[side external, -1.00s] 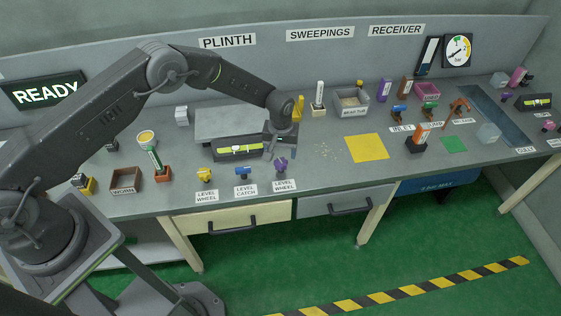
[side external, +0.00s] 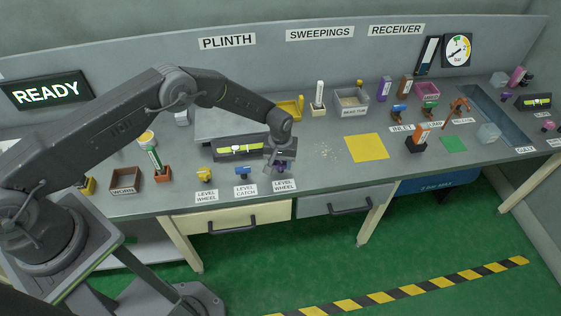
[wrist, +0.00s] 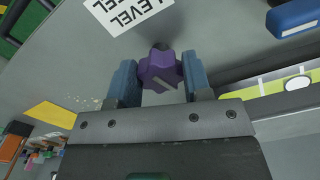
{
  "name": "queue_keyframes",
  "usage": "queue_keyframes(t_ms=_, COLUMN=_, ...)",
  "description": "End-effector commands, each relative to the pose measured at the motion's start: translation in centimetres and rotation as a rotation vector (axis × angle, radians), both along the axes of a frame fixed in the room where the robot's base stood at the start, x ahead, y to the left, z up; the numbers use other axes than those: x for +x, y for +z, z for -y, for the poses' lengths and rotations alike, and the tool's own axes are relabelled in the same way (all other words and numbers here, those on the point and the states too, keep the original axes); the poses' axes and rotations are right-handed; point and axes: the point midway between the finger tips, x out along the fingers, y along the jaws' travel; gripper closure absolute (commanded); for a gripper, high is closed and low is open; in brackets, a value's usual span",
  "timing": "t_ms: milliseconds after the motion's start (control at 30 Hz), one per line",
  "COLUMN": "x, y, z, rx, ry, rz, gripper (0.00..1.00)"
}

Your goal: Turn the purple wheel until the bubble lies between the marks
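The purple wheel (wrist: 160,66) stands at the bench front by the right LEVEL WHEEL label (wrist: 118,12). In the side view the wheel (side external: 281,168) is mostly hidden by my gripper (side external: 279,158). In the wrist view my gripper (wrist: 160,78) has its two blue fingers on either side of the wheel, close to it. The fingers look open around it; firm contact cannot be made out. The level vial (side external: 240,149) is yellow-green in a dark housing behind the wheel, with a pale bubble (wrist: 297,83).
A blue handle (side external: 243,173) and a yellow wheel (side external: 204,174) stand left of the purple wheel. A yellow mat (side external: 366,147) lies to the right, with scattered crumbs (side external: 330,150) beside it. The grey plinth (side external: 222,126) is behind the level.

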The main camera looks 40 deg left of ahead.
Motion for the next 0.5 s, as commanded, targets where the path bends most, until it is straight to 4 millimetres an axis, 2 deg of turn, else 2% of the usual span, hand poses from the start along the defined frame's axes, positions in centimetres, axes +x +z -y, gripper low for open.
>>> queue_keyframes(t_ms=33, x=0.0, y=0.01, z=0.0, rx=0.0, ry=0.0, rz=0.0, gripper=0.6)
queue_keyframes(t_ms=233, x=0.0, y=0.02, z=0.0, rx=0.0, ry=0.0, rz=0.0, gripper=0.79)
queue_keyframes(t_ms=500, x=-0.01, y=0.02, z=-0.02, rx=0.0, ry=-0.028, rz=0.0, gripper=0.8)
